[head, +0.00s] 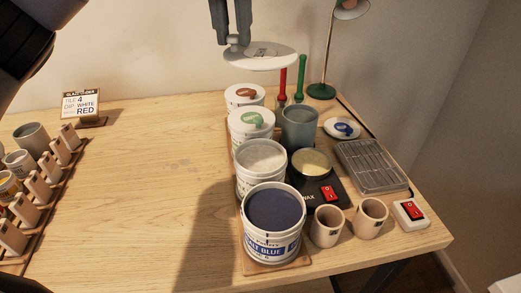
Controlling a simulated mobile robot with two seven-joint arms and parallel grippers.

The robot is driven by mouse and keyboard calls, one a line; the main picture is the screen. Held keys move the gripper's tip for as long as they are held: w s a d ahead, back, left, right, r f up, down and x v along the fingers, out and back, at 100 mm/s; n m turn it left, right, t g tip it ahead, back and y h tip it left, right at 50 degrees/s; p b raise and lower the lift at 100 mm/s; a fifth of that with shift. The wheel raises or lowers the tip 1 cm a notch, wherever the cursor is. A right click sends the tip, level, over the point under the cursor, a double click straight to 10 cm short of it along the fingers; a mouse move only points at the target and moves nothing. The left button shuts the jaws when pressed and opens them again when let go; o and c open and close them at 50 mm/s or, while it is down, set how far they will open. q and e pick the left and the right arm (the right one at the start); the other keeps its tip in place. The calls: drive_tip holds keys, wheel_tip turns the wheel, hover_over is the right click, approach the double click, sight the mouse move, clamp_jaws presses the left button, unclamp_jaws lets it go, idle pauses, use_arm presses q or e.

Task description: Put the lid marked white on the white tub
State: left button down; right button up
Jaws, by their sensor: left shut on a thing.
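My left gripper (238,42) is shut on a round white lid (274,62), which it holds level in the air above the far end of the tub row. The lid's top bears a pale mark, too small to read. The white tub (262,182) is open, with off-white contents, and stands in the row between the blue tub and the green-marked tub. The lid is above and beyond it, well apart. My right gripper is not in view.
An open blue tub (272,240) stands nearest. Tubs with green (251,119) and brown (245,93) marked lids stand behind. A blue-marked lid (342,129), grey cup (299,128), wax pot (311,162) and lamp (321,90) are to the right. The table's middle is clear.

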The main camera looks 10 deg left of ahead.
sight(233, 45)
use_arm(q)
wheel_tip(233, 45, down, 5)
drive_tip(key=shift+f+b, duration=0.15)
drive_tip(key=shift+b, duration=0.7)
wheel_tip(233, 45, down, 14)
drive_tip(key=shift+f, duration=0.25)
drive_tip(key=c, duration=1)
unclamp_jaws()
drive_tip(key=shift+o, duration=0.2)
wheel_tip(233, 45, up, 12)
drive_tip(key=s, duration=0.1)
drive_tip(key=shift+s, duration=0.4)
